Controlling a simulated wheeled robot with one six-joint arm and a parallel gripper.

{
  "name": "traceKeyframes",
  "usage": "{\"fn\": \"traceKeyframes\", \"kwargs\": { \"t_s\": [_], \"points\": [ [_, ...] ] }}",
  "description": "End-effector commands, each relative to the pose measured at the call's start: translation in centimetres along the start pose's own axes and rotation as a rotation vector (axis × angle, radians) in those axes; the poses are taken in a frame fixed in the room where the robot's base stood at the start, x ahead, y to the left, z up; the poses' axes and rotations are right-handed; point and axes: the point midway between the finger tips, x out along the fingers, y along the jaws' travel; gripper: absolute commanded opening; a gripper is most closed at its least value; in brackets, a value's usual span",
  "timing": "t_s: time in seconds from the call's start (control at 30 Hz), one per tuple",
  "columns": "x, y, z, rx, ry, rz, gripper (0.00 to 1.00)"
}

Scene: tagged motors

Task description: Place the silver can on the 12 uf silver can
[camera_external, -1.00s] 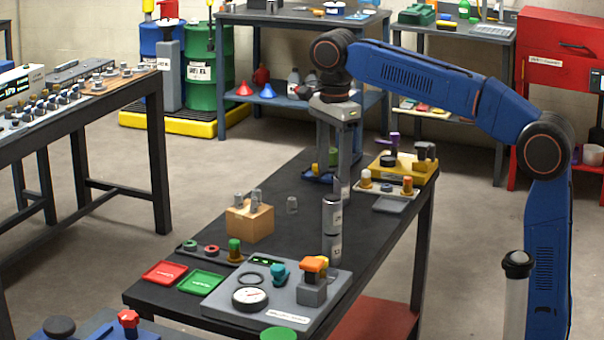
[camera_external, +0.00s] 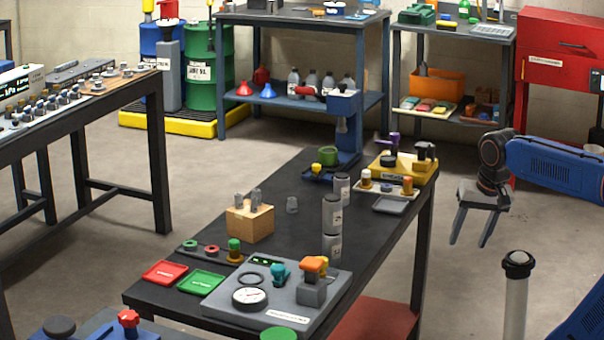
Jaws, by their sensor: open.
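Two silver cans with white labels show one above the other at the middle of the dark table. The upper can (camera_external: 332,213) appears upright on top of the lower can (camera_external: 332,246), with their edges nearly in line. A third silver can (camera_external: 342,186) stands upright just behind them, partly hidden by the upper can. The label figures are too small to read surely. My gripper (camera_external: 470,243) is open and empty, pointing down off the right side of the table, well apart from the cans.
A grey gauge panel (camera_external: 225,302) lies in front. A yellow unit (camera_external: 400,170) sits behind right. A clear post (camera_external: 515,300) stands near my arm.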

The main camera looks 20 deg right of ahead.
Motion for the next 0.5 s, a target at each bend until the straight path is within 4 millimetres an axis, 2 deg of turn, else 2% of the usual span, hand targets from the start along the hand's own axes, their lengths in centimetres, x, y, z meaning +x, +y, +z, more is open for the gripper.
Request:
{"fn": "traceKeyframes", "kwargs": {
  "t_s": [0.03, 0.2, 0.33, 0.5],
  "points": [
    [1.1, 1.9, 1.3, -0.045, 0.020, 0.002, 0.52],
    [4.6, 6.3, 4.7, -0.225, 0.078, 0.015, 0.52],
    [6.4, 8.2, 6.4, -0.315, 0.105, 0.028, 0.52],
    [7.3, 9.0, 7.2, -0.362, 0.118, 0.036, 0.52]
  ]
}}
